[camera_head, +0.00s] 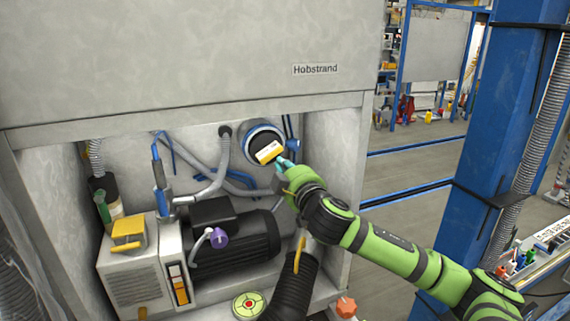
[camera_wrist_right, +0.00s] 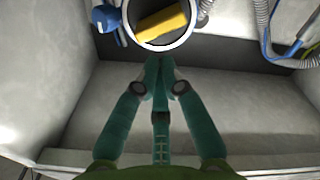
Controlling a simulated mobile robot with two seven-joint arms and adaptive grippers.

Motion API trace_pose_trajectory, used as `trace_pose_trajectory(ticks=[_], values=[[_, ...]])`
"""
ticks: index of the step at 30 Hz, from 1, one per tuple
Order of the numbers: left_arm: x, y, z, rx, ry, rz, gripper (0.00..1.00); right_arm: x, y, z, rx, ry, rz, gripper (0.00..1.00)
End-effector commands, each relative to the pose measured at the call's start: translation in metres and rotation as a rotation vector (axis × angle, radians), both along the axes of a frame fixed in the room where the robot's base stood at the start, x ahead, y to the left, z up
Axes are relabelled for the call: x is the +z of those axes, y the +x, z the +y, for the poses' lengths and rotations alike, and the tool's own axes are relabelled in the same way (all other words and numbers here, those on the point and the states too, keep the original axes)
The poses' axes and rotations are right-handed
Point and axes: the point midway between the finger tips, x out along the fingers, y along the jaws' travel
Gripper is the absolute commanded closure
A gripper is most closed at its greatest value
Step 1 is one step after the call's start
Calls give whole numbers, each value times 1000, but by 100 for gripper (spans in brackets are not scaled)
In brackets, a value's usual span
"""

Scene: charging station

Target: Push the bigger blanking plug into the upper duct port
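The upper duct port is a round opening with a pale and blue rim (camera_head: 250,131) on the cabinet's back wall. A dark round plug with a yellow bar (camera_head: 269,152) sits in its mouth; how deep it sits I cannot tell. In the right wrist view the yellow bar (camera_wrist_right: 160,25) shows inside the pale ring (camera_wrist_right: 186,40), cut off at the top. My right gripper (camera_head: 282,164) is at the port's lower right. Its teal fingers (camera_wrist_right: 159,66) are together with nothing visible between them, the tips just below the ring. My left gripper is out of view.
Below the port are a dark motor (camera_head: 235,250) with a purple knob (camera_head: 218,238), a grey box with a yellow-topped part (camera_head: 128,231), and a black corrugated hose (camera_head: 293,287). Grey hoses run left of the port. The cabinet's right wall (camera_head: 335,150) stands close to my right arm.

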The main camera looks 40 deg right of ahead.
Motion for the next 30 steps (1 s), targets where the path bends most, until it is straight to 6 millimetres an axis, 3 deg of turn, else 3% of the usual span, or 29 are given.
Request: trace_pose_trajectory(ticks=[1, 6, 15, 23, 30], values=[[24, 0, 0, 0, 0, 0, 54, 12, 2, 1, 1, -58, 16, 100], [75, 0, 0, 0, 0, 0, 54, 19, 7, 1, -4, -363, 80, 100], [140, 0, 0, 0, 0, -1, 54, 5, -2, 0, -12, -866, 216, 100], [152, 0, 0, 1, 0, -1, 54, -8, -6, 0, -9, -1039, 268, 100], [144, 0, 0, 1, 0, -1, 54, -10, 17, -6, -10, -1046, 267, 100]])
